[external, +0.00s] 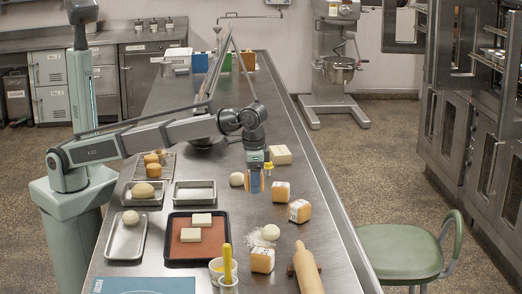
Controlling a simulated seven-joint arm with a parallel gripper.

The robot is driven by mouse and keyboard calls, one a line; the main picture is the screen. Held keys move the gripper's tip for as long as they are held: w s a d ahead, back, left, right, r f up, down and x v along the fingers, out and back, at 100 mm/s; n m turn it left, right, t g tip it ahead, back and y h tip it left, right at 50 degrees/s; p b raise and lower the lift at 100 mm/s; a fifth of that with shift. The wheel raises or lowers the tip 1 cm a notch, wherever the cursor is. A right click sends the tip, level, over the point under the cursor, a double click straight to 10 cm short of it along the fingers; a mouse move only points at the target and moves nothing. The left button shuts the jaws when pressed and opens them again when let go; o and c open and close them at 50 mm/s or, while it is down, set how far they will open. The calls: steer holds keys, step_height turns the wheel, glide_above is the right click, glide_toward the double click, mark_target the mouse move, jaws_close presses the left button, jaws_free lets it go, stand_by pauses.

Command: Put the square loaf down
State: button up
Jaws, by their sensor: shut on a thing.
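My gripper (256,174) hangs pointing down over the middle of the steel table (225,155).
Left of my gripper are a dark tray (172,254) with pale blocks and metal trays (112,246). Dough balls (271,232), a rolling pin (307,268), a cream block (280,155) and cups (222,270) stand around. A green stool (402,250) is beyond the table's right edge.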

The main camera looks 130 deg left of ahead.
mark_target(254, 218)
steer(key=shift+f, duration=5)
steer(key=shift+f, duration=0.15)
steer(key=o, duration=1.1)
steer(key=shift+c, duration=0.2)
step_height(254, 218, up, 12)
steer(key=shift+r, duration=0.15)
